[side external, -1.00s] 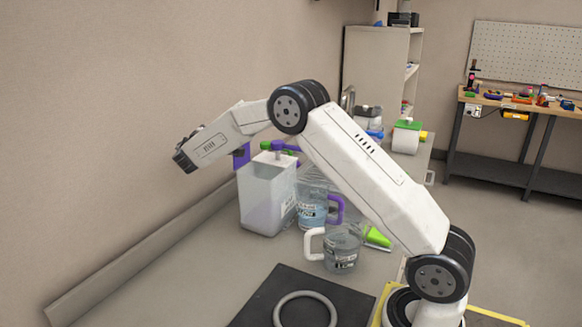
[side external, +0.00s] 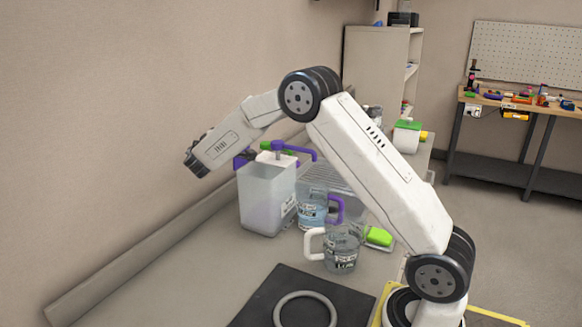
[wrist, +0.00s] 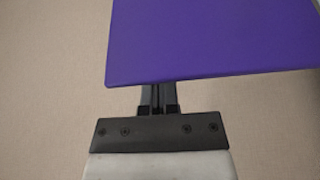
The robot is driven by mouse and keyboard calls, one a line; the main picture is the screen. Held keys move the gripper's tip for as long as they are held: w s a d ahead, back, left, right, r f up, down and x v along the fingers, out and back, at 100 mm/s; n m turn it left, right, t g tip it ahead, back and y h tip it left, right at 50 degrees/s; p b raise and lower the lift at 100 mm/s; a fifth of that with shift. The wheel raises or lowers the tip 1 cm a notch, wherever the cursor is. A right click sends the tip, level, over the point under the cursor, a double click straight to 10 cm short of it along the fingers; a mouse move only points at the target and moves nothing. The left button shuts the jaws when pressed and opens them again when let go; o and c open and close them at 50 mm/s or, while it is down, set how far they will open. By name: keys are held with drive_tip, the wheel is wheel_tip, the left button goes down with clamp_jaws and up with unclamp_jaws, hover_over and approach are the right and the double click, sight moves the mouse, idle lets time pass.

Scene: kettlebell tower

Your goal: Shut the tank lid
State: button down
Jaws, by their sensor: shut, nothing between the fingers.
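A flat purple panel, apparently the tank lid (wrist: 212,40), fills the upper part of the wrist view. Its lower edge crosses just beyond my gripper (wrist: 158,92), whose black fingers are together and hold nothing; their tips are at or under that edge, and I cannot tell whether they touch. In the side view a purple piece (side external: 243,158) shows behind my wrist, beside a translucent white tank (side external: 266,205). I cannot tell how far the lid stands open. My fingers are hidden there behind the wrist.
A black mat (side external: 262,305) with a grey ring (side external: 305,309) lies in front.

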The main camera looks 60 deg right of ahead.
drive_tip(key=shift+s+r+m, duration=0.15)
drive_tip(key=shift+s+m, duration=0.25)
drive_tip(key=shift+m, duration=0.1)
drive_tip(key=s+f+m+g+h, duration=0.3)
drive_tip(key=s+f+m+h, duration=0.1)
drive_tip(key=s+m, duration=0.8)
drive_tip(key=shift+s+f+m, duration=0.2)
drive_tip(key=shift+f+m, duration=0.3)
drive_tip(key=shift+f, duration=0.4)
drive_tip(key=shift+r, duration=0.2)
